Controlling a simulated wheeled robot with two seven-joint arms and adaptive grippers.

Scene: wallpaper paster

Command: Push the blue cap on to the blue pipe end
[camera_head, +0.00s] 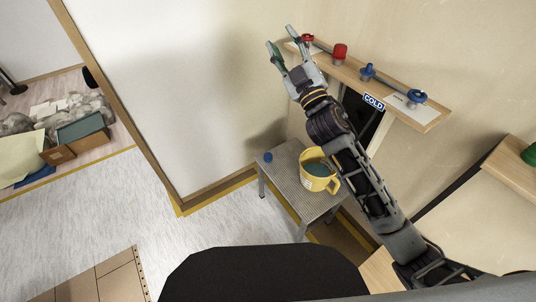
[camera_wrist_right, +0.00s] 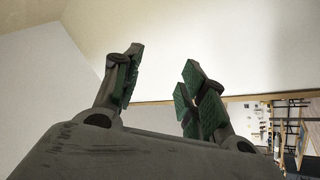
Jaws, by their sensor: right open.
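A small blue cap (camera_head: 268,157) sits on the left back part of a grey stool (camera_head: 297,183) in the head view. A short blue pipe end (camera_head: 367,72) stands up from the wooden ledge on the wall, above the COLD label (camera_head: 373,102). My right gripper (camera_head: 282,42) is raised up and left of the ledge, far from the cap. Its fingers are spread and empty; in the right wrist view the gripper (camera_wrist_right: 160,85) shows green pads with nothing between them. My left gripper is not in view.
A yellow bucket (camera_head: 318,176) stands on the stool, right of the cap. The ledge (camera_head: 432,112) also carries a red-capped pipe (camera_head: 340,52), a red valve (camera_head: 308,38) and a blue valve wheel (camera_head: 417,97). A box (camera_head: 60,155) and rubbish lie far left. The floor left of the stool is clear.

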